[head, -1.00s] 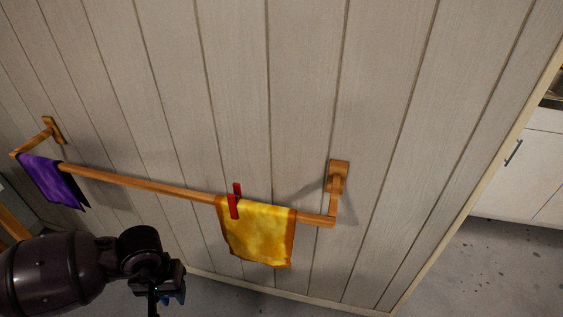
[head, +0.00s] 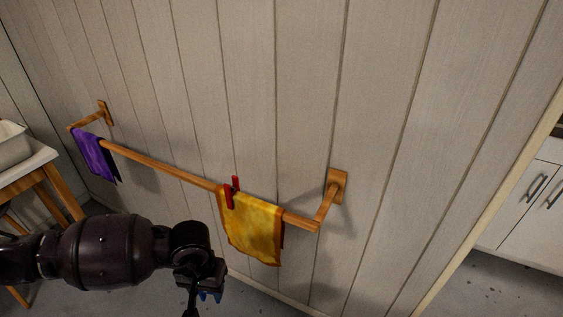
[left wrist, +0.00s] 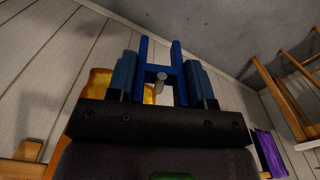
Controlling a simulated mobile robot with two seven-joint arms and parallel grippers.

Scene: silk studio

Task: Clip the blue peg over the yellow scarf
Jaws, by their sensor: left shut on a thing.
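The yellow scarf (head: 252,228) hangs over the wooden rail (head: 160,167), near its right end. A red peg (head: 230,193) is clipped over the scarf's left part. My left gripper (head: 208,296) is below and left of the scarf in the head view, apart from it. It is shut on the blue peg (left wrist: 160,68), which shows upright between the fingers in the left wrist view, with its two prongs pointing away from the gripper. Part of the yellow scarf (left wrist: 100,82) shows behind the left finger. My right gripper is not in view.
A purple scarf (head: 94,155) hangs at the rail's left end. Wall brackets (head: 337,184) hold the rail on a plank wall. A wooden table (head: 38,165) with a pale bin (head: 12,143) stands at the left. White cabinets (head: 520,205) are at the right.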

